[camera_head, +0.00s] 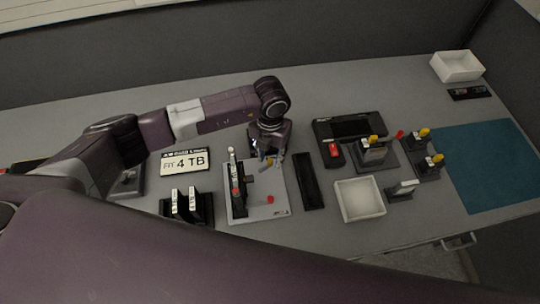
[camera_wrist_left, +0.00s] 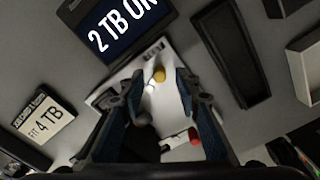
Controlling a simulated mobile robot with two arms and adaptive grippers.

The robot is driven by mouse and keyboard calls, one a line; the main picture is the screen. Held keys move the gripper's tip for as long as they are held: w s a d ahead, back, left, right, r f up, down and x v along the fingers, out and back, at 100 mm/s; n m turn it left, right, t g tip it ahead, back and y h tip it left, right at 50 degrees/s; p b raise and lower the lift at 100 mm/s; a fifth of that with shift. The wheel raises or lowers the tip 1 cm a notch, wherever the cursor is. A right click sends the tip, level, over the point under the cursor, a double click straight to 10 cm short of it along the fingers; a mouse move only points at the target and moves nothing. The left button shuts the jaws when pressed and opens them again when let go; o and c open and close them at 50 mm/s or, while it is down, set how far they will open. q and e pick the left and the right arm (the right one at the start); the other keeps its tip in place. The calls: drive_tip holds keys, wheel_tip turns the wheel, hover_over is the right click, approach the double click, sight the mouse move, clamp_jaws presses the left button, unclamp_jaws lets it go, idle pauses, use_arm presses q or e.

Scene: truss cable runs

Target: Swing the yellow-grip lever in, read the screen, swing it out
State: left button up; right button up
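The yellow grip of the lever (camera_wrist_left: 159,74) shows as a small ball between my left gripper's fingers in the left wrist view. My left gripper (camera_head: 266,155) is over the far part of the pale lever plate (camera_head: 262,211), pointing down. Its two fingers (camera_wrist_left: 162,84) are spread, with gaps to the ball; I cannot tell whether they touch it. The dark screen (camera_wrist_left: 124,32) reads "2 TB OK", its end cut by the frame edge. My right gripper is not in view.
A card reading "FIT 4 TB" (camera_head: 184,162) stands left of the plate. A long black tray (camera_head: 308,181) and a white bin (camera_head: 359,200) lie right. A black rack (camera_head: 187,207) stands at front left. A teal mat (camera_head: 485,165) is clear at far right.

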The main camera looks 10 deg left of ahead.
sight(270, 176)
use_arm(q)
drive_tip(key=shift+f, duration=0.45)
drive_tip(key=shift+w+f, duration=0.1)
drive_tip(key=shift+f, duration=0.25)
clamp_jaws()
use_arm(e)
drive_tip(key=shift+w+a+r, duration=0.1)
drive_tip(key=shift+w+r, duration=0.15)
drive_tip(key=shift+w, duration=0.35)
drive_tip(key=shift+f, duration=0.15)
